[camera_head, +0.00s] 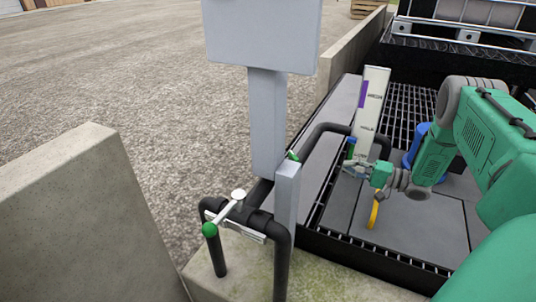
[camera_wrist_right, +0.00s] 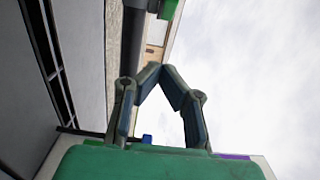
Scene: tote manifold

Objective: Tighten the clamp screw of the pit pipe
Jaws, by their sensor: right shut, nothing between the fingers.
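A black pipe (camera_head: 325,128) arches out of the grated pit and runs to the front manifold (camera_head: 262,222). A small green part (camera_head: 293,156) sits by the grey post near this pipe; I cannot tell whether it is the clamp screw. My right gripper (camera_head: 350,168) is by the pit end of the pipe. In the right wrist view its fingertips (camera_wrist_right: 162,68) meet, with nothing between them. There a dark pipe (camera_wrist_right: 133,45) passes just beyond the tips, and a green part (camera_wrist_right: 168,8) shows at the top, apart from them. My left gripper is out of view.
A green ball-ended handle (camera_head: 209,229) and a white knob (camera_head: 239,195) sit on the manifold. A grey post (camera_head: 287,205), a sign on a column (camera_head: 268,120) and concrete walls (camera_head: 85,215) stand nearby. A white labelled board (camera_head: 371,105) and a blue object (camera_head: 415,143) are near my right arm.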

